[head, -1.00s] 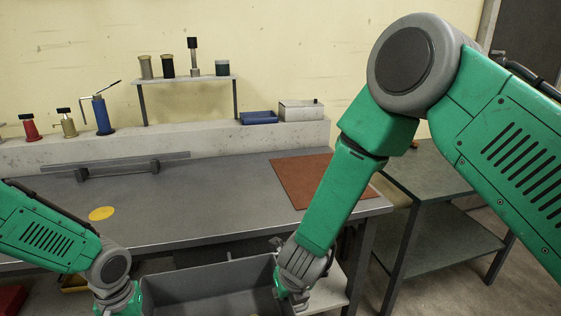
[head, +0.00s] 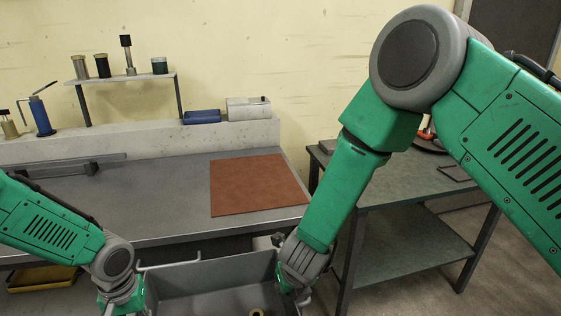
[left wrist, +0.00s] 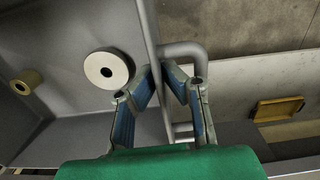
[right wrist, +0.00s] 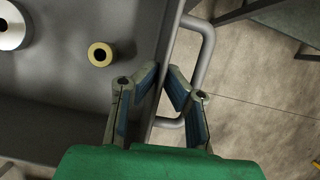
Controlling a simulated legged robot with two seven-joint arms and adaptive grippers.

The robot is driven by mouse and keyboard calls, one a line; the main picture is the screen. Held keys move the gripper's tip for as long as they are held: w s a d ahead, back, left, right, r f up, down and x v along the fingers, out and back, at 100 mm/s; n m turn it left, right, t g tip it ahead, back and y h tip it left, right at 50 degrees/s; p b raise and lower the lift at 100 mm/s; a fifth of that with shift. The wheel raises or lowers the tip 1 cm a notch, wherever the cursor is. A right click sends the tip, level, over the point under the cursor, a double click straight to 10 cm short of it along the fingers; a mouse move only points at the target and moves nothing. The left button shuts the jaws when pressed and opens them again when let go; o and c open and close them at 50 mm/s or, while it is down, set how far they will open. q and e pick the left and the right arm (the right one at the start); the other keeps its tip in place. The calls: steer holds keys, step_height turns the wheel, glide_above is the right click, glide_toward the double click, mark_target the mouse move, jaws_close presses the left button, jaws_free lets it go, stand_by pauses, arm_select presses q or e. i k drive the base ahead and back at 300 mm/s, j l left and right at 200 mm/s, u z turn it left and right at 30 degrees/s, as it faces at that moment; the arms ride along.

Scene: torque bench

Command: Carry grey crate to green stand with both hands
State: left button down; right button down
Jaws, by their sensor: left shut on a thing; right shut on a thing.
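The grey crate (head: 205,283) is at the bottom of the head view, in front of the bench, with its lower part cut off. My left gripper (left wrist: 163,72) is shut on the crate's side wall, its fingers either side of the rim beside the bar handle (left wrist: 185,50). My right gripper (right wrist: 163,75) is shut on the opposite wall in the same way, beside the other handle (right wrist: 206,50). Inside lie a pale ring (left wrist: 108,68) and a brass-coloured ring (right wrist: 100,53). The green-topped stand (head: 410,177) is at the right, partly hidden behind my right arm.
The grey bench (head: 160,205) with a brown mat (head: 258,185) lies just beyond the crate. Dark items (head: 430,144) sit on the stand's back right. A yellow tray (head: 42,278) is low at left. Open floor (head: 400,295) shows in front of the stand.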

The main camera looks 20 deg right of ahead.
mark_target(386, 172)
steer(key=l, duration=1.4)
steer(key=k+l, duration=0.1)
steer(key=l, duration=1.3)
